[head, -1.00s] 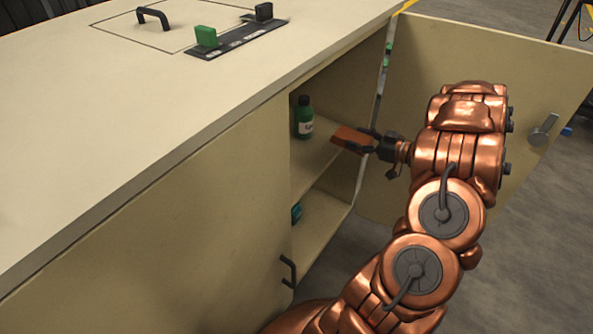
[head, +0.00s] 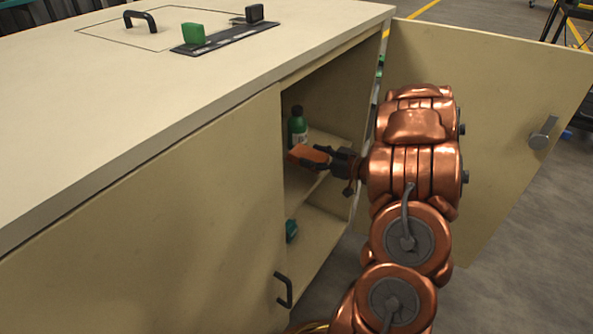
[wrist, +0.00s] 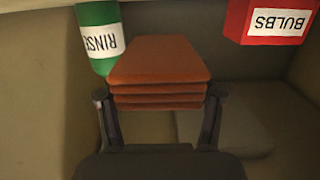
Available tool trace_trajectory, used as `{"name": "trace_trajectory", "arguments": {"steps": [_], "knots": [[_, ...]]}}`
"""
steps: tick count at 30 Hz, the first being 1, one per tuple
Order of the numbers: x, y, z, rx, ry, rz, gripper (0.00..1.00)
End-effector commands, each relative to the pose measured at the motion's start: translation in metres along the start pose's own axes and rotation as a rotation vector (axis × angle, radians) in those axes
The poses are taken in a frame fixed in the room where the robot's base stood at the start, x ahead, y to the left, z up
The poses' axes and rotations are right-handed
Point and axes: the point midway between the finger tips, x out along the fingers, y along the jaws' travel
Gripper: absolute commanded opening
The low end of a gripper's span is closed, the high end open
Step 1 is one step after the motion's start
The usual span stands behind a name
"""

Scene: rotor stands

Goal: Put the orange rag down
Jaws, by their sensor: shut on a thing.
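The orange rag (head: 309,155) is a folded stack in the jaws of my gripper (head: 325,159), at the open front of the cabinet. In the wrist view the folded rag (wrist: 158,76) sits between the two fingers of my gripper (wrist: 158,108), which is shut on it. The rag is at the level of the upper shelf (head: 328,146). The frames do not show clearly whether it touches the shelf.
A green rinse bottle (head: 298,128) stands on the upper shelf, close to the rag's left in the wrist view. A red bulbs box (wrist: 272,20) is at the right there. A green item (head: 292,230) is on the lower shelf. The open door (head: 490,120) stands right of my arm.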

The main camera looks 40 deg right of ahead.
Motion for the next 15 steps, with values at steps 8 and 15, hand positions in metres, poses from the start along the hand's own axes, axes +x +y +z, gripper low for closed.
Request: {"name": "trace_trajectory", "arguments": {"steps": [8,15], "knots": [[0.035,-0.021,0.001,0.001,-0.002,-0.001,0.32],[0.043,-0.026,0.002,0.002,0.000,0.002,0.32]]}}
